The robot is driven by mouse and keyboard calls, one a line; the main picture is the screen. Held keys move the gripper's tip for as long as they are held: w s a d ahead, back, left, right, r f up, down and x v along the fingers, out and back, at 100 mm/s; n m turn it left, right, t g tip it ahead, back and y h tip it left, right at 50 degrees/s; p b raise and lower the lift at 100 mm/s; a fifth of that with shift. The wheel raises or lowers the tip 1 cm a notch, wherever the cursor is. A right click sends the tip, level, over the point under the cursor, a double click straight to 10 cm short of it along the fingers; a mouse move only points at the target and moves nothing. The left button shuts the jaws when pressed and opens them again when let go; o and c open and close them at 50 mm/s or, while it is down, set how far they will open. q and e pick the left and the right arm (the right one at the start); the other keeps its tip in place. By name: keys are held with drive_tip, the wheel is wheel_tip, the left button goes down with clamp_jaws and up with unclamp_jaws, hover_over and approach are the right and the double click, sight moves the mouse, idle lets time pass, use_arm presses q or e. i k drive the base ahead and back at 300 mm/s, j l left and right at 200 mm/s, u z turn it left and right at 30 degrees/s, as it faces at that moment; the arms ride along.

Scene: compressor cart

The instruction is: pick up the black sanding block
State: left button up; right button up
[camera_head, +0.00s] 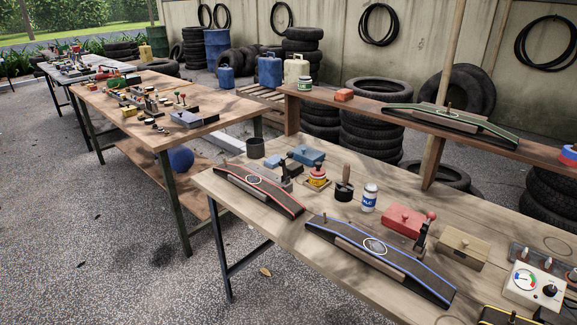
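Neither of my grippers is in view. I cannot tell for sure which thing is the black sanding block. On the near wooden table (300,245), a small black round piece with an upright wooden handle (344,190) stands left of a white jar with a blue label (369,198). Long dark arched boards, one with red edges (258,188) and one with blue edges (378,260), lie on the same table. Dark pieces with yellow edging (505,316) are cut off by the bottom right edge of the picture.
A raised shelf (385,113) runs behind. Gravel floor (130,240) is open at left.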

sight(295, 168)
drive_tip(key=i+j, duration=0.2)
drive_tip(key=j, duration=0.15)
drive_tip(key=i+j+z, duration=0.15)
drive_tip(key=j, duration=0.2)
drive_tip(key=i+j, duration=0.25)
drive_tip(key=i+j+z, duration=0.1)
drive_tip(key=j, duration=0.4)
drive_tip(key=i+j+z, duration=0.1)
drive_tip(key=i+j, duration=0.15)
drive_tip(key=j, duration=0.15)
drive_tip(key=i+j, duration=0.15)
drive_tip(key=j, duration=0.25)
drive_tip(key=i+z, duration=0.05)
